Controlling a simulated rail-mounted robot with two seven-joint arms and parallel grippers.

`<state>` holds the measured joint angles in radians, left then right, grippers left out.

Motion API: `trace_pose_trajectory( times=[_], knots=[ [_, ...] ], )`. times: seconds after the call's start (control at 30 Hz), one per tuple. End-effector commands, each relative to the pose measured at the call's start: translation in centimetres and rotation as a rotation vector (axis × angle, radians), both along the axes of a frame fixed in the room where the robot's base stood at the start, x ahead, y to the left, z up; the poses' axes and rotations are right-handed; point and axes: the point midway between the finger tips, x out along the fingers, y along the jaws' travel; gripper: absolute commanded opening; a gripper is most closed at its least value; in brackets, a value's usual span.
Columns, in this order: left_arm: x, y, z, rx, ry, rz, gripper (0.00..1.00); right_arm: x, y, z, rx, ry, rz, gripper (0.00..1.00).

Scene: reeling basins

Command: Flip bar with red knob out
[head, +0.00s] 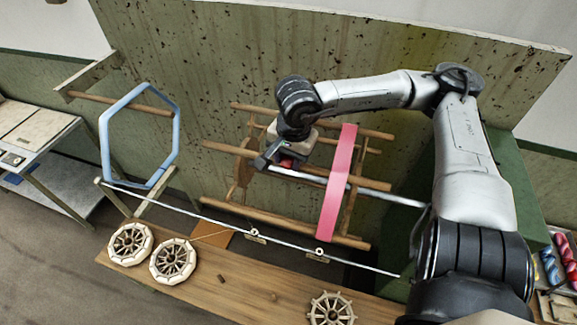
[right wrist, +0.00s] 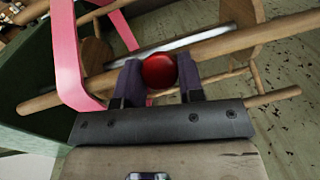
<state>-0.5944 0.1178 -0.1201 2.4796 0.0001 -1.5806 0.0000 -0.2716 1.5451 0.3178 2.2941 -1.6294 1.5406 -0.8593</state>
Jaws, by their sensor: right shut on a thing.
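The red knob (right wrist: 159,71) sits between the two fingers of my right gripper (right wrist: 160,82) in the right wrist view. The right gripper is shut on it. In the head view the knob (head: 286,163) shows as a small red patch under the right gripper (head: 277,160). A pale metal bar (head: 312,178) runs from the knob to the right, across the wooden reel (head: 300,226). It also shows behind the fingers in the right wrist view (right wrist: 200,37). How the knob joins the bar is hidden by the fingers. My left gripper is not in view.
A pink band (head: 338,182) hangs round the reel. A blue hexagonal hoop (head: 106,140) hangs at the left. A thin long rod (head: 215,221) crosses in front, above a wooden bench (head: 235,293) with several spoked wheels (head: 172,261). A speckled wall (head: 220,50) stands behind.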

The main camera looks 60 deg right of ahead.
Motion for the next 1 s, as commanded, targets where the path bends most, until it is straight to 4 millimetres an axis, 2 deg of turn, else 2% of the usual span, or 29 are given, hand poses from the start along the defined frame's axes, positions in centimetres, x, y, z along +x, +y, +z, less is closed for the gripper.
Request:
trace_pose_trajectory(
  times=[0.4, 0.43, 0.7, 1.0],
  knots=[
    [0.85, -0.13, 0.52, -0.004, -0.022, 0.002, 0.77, -0.06, 0.00, 0.61, 0.002, 0.001, -0.008, 0.00],
    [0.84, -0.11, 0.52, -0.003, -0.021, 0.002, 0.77, -0.06, 0.00, 0.63, 0.002, 0.000, -0.008, 0.36],
    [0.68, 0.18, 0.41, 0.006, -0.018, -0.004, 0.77, -0.05, -0.09, 0.45, 0.001, 0.003, -0.011, 0.61],
    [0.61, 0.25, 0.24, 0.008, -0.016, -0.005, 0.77, -0.03, -0.13, 0.66, 0.001, 0.002, -0.012, 0.61]
  ],
)
